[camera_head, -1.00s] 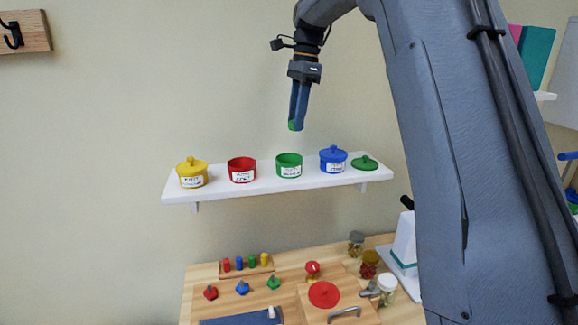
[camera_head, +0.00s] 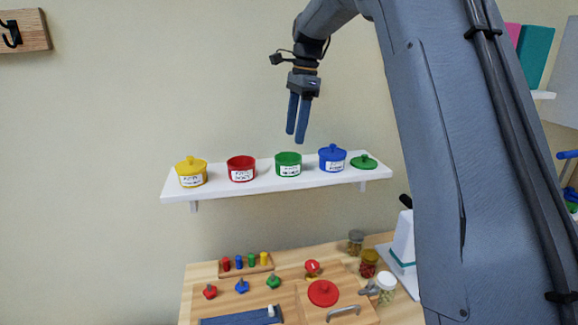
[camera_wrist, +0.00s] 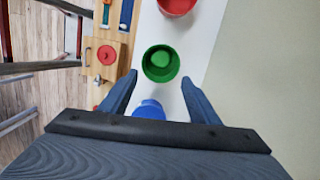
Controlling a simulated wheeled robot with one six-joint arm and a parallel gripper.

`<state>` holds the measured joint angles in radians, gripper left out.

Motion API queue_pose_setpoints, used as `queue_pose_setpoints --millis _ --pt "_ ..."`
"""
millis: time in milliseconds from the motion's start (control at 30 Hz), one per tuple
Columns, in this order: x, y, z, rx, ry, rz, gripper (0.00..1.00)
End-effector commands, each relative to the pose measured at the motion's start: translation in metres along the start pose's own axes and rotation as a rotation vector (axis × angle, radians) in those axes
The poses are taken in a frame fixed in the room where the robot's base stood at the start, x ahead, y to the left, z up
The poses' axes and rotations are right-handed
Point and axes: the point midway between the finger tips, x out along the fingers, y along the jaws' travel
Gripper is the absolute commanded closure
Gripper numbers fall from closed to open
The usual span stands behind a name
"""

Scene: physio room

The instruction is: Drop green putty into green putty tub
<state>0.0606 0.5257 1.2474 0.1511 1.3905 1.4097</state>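The green putty tub (camera_head: 288,165) stands open on the white wall shelf, between the open red tub and the lidded blue tub. In the wrist view the green tub (camera_wrist: 160,64) is seen from above, with a green lump, the green putty (camera_wrist: 162,59), inside it. The green lid (camera_head: 364,161) lies on the shelf at the right end. My gripper (camera_head: 296,140) is above the green tub, pointing down, fingers apart and empty. In the wrist view my gripper (camera_wrist: 158,80) shows its two fingers spread wide, apart from the tub.
A yellow lidded tub (camera_head: 192,172), an open red tub (camera_head: 241,169) and a blue lidded tub (camera_head: 332,158) share the shelf (camera_head: 255,186). A wooden table (camera_head: 200,285) below holds pegs, jars and a red lid (camera_head: 323,293). The wall above the shelf is clear.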

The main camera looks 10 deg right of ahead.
Motion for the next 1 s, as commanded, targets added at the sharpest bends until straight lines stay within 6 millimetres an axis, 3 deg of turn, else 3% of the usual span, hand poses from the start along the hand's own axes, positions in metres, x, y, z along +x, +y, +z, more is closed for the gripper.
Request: queue_pose_setpoints --millis 267,700,1000 --pt "-0.011 -0.002 0.0 0.0 0.0 -0.004 0.44" --pt "-0.072 -0.001 0.0 0.0 0.0 -0.002 0.44" --pt "-0.078 0.0 0.0 0.0 0.0 0.0 0.44"
